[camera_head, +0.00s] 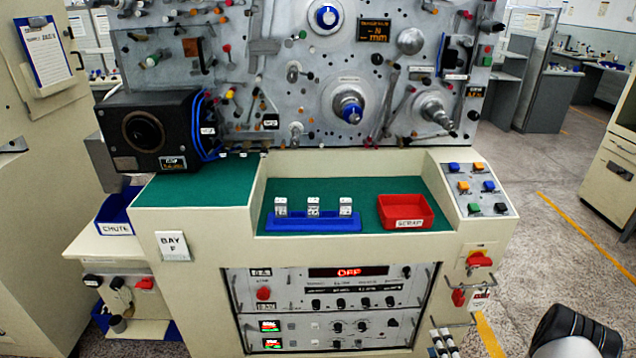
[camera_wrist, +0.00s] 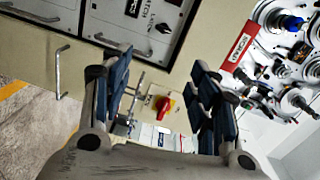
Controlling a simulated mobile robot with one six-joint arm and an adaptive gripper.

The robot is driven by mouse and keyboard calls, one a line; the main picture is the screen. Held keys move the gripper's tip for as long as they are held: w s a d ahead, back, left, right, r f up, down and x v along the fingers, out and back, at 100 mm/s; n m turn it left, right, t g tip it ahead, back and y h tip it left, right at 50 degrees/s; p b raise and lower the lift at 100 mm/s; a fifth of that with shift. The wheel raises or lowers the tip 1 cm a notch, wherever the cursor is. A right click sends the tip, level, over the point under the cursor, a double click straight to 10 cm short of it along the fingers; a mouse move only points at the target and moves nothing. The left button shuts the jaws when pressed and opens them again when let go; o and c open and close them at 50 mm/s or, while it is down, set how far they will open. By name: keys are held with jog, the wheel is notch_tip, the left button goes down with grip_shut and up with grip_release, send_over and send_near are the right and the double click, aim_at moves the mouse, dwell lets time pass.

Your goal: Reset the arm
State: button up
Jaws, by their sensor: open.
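My gripper (camera_wrist: 160,62) shows in the wrist view with its two blue-padded fingers spread wide apart. Nothing is between the fingers, and they touch nothing that I can see. Beyond the gap is the front of a cream machine cabinet with a red rotary switch on a yellow plate (camera_wrist: 165,104). The wrist picture is tilted against the cabinet. In the head view the fingers do not show. A dark rounded part at the bottom right corner is cut off by the picture edge.
The winding machine (camera_head: 190,283) fills the middle, with a blue rack (camera_head: 312,224) of several white spools and a red scrap tray (camera_head: 404,212) on its green shelf. A blue chute bin (camera_head: 116,216) stands left. Open floor (camera_head: 560,265) lies to the right.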

jog(key=w+d+r+n+g, duration=0.1)
jog(key=w+r+n+g, duration=0.4)
jog(key=w+r, duration=0.45)
jog(key=s+a+r+n+g+h, duration=0.1)
jog(key=s+a+r+n+h, duration=0.15)
jog(key=r, duration=0.55)
jog(key=s+a+r+n+g+h, duration=0.1)
jog(key=r+n, duration=0.2)
jog(key=r, duration=0.5)
jog(key=s+a+r+n+g, duration=0.25)
jog(key=s+a+r, duration=0.5)
jog(key=s, duration=0.45)
jog(key=s+a+r+n+g+y, duration=0.1)
jog(key=s+a, duration=0.3)
jog(key=s, duration=0.5)
jog(key=s+a+r+n+g+y, duration=0.1)
jog(key=s+a, duration=0.3)
jog(key=s, duration=0.5)
jog(key=shift+r+n+g, duration=0.5)
jog(key=shift+g, duration=0.05)
jog(key=shift+c, duration=0.6)
